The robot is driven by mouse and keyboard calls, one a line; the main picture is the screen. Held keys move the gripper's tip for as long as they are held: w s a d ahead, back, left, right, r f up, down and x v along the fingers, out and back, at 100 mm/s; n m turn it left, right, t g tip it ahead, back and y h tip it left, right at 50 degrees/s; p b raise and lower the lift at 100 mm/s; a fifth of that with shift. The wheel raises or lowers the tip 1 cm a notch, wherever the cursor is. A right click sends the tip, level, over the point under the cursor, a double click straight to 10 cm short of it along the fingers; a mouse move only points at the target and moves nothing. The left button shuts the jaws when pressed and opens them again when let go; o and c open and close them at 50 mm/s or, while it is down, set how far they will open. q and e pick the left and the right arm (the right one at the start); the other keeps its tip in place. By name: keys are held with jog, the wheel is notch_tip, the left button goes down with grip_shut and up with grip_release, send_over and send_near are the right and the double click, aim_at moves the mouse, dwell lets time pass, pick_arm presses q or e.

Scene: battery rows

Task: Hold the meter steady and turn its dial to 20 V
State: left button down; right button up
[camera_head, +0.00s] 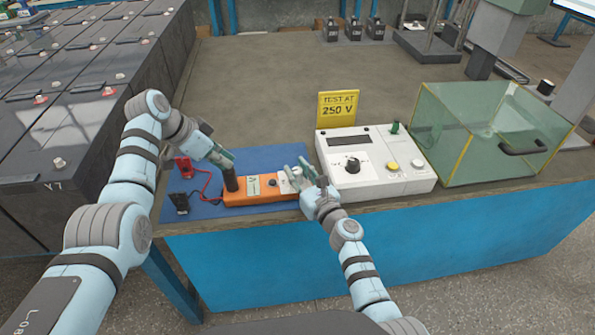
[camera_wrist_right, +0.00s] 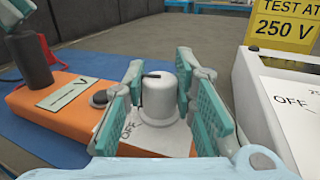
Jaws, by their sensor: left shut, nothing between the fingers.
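The orange meter (camera_head: 240,199) lies on a blue mat (camera_head: 263,158) near the table's front edge. In the right wrist view, its pale dial knob (camera_wrist_right: 159,97) carries a dark mark on top, with "OFF" printed beside it. My right gripper (camera_head: 305,170) has its fingers apart, one on each side of the knob; whether the pads touch it I cannot tell. My left gripper (camera_head: 226,160) is shut and empty, right at the top of the upright dark post (camera_head: 230,181) on the meter's left end. The knob is mostly hidden in the head view.
A red clip (camera_head: 184,168) and a black clip (camera_head: 180,203) lie on the mat at left. A white box with a knob (camera_head: 385,165) stands right of the meter, with a yellow "TEST AT 250 V" sign (camera_head: 338,108) behind it. A clear tank (camera_head: 470,150) is further right.

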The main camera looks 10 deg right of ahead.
grip_shut()
jog(key=shift+a+m+t+h, duration=0.1)
jog(key=shift+m+t+h, duration=0.2)
jog(key=shift+m+h, duration=0.3)
jog(key=shift+h, duration=0.4)
jog(key=o, duration=0.7)
grip_release()
